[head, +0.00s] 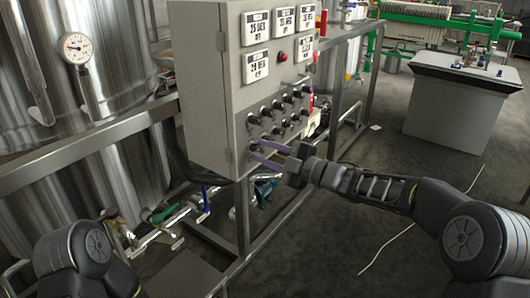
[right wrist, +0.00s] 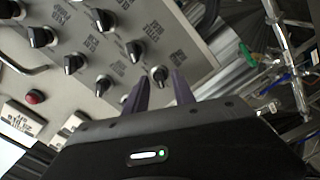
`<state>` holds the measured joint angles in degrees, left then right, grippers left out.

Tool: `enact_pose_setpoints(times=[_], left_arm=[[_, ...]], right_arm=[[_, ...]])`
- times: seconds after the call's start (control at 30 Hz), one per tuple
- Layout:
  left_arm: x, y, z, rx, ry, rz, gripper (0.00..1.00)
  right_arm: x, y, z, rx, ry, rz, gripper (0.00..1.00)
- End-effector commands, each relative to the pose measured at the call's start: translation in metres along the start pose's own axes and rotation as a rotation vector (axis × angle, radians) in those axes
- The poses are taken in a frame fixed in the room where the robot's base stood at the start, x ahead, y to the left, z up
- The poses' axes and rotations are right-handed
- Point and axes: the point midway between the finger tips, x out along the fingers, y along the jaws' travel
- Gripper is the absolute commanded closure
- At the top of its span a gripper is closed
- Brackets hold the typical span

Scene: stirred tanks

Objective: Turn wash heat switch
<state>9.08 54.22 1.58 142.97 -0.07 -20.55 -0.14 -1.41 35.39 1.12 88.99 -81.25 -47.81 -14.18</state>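The grey control panel (head: 215,85) carries rows of black rotary switches, which also show in the right wrist view. Their small labels are too blurred to read, so I cannot tell which is the wash heat switch. My right gripper (head: 258,149) is at the lower left switch of the panel, its purple fingers pointing at the panel face. In the right wrist view the fingers (right wrist: 158,86) are apart, with one black switch (right wrist: 160,74) just ahead, between their tips. I cannot tell whether they touch it. My left gripper is out of view.
Several white displays (head: 256,27) and a red button (head: 283,56) sit above the switches. Steel tanks (head: 100,50) with a dial gauge (head: 74,47) stand left. A metal frame (head: 245,215) and pipes lie below the panel. The floor at right is mostly clear.

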Motion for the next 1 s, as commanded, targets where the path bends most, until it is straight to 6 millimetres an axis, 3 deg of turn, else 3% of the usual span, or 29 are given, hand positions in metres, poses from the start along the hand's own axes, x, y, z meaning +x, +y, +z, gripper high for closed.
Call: enact_pose_setpoints(times=[0.27,0.63,1.0], left_arm=[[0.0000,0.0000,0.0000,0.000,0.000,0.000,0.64],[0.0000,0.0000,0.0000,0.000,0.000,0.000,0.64],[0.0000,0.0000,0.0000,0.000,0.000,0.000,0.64]], right_arm=[[0.0018,0.0002,-0.0001,0.000,0.000,0.000,0.69],[0.0015,0.0001,0.0000,0.000,0.000,0.000,0.99],[0.0015,-0.0001,0.0000,0.000,0.000,0.000,1.00]])
